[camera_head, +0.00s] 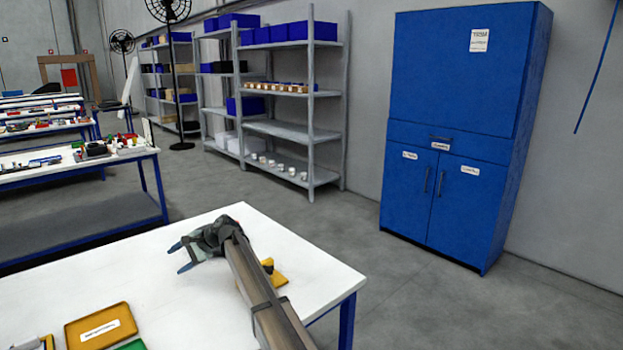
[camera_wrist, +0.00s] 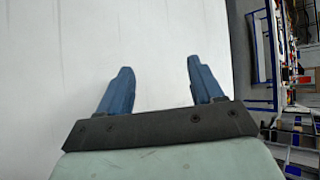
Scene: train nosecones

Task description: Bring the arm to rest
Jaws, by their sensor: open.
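My gripper (camera_head: 178,257) is over the white table (camera_head: 310,268), near its far edge, in the head view. Its two blue fingers point to the left and are apart. In the wrist view my gripper (camera_wrist: 158,85) is open, with nothing between the fingers and bare white tabletop beyond them. My arm reaches in from the lower right and hides part of the table. How high the gripper is above the table I cannot tell.
A yellow piece (camera_head: 276,274) lies beside my arm, partly hidden by it. A yellow tray (camera_head: 100,327) with a white label lies at the near left, with a green item (camera_head: 131,345) next to it. The middle of the table is clear. A blue cabinet (camera_head: 455,130) and shelves (camera_head: 290,130) stand beyond.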

